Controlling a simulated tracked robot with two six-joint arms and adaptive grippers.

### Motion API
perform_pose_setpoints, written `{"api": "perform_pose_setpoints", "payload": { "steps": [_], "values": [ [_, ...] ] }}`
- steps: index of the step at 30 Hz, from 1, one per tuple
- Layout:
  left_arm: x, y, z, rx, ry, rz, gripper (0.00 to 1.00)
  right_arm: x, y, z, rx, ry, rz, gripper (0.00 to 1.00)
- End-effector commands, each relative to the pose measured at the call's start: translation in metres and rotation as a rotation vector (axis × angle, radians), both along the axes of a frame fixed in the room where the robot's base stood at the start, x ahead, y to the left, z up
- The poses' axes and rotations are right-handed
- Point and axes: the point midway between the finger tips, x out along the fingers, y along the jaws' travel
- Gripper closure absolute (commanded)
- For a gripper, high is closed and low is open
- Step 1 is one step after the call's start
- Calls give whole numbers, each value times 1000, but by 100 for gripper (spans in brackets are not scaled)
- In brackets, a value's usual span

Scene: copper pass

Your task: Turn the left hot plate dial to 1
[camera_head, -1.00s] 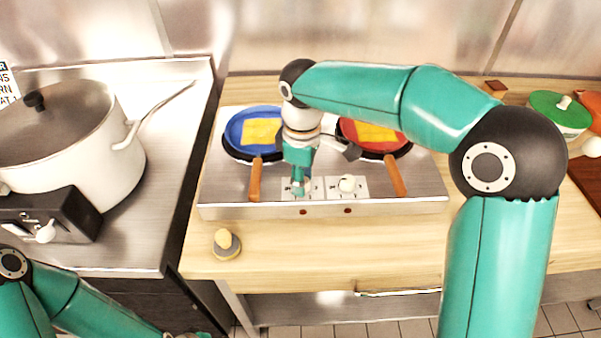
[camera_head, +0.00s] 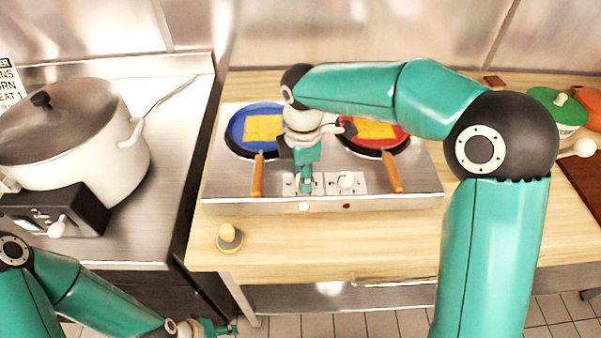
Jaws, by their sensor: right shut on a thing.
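The silver hot plate (camera_head: 225,185) stands on the wooden counter, with two dials on white panels at its front. My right gripper (camera_head: 305,184) reaches down onto the left dial and is shut on it. The gripper hides this dial, so its setting cannot be read. The right dial (camera_head: 347,181) is in plain view and free. The left indicator light (camera_head: 304,207) glows, and the right indicator light (camera_head: 347,206) is dark red. My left gripper (camera_head: 222,328) is low at the bottom edge, away from the hot plate; its jaws are too small to judge.
A blue pan (camera_head: 236,128) and a red pan (camera_head: 402,133) sit on the hot plate, handles toward me. A yellow-topped object (camera_head: 230,238) stands on the front counter. A large lidded pot (camera_head: 118,160) is left; a green-lidded pot (camera_head: 553,107) is right.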

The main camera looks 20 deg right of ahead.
Motion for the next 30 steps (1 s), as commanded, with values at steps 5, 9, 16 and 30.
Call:
{"api": "perform_pose_setpoints", "payload": {
  "steps": [5,9,16,30],
  "values": [
    [0,0,0,0,0,0,44,3,-2,2,-1,-12,4,100],
    [0,0,0,0,0,0,44,3,-2,2,-1,-12,3,100],
    [0,0,0,0,0,0,44,3,-1,2,-1,-10,2,41],
    [0,0,1,0,0,0,44,2,0,12,0,-6,3,41]
  ]
}}
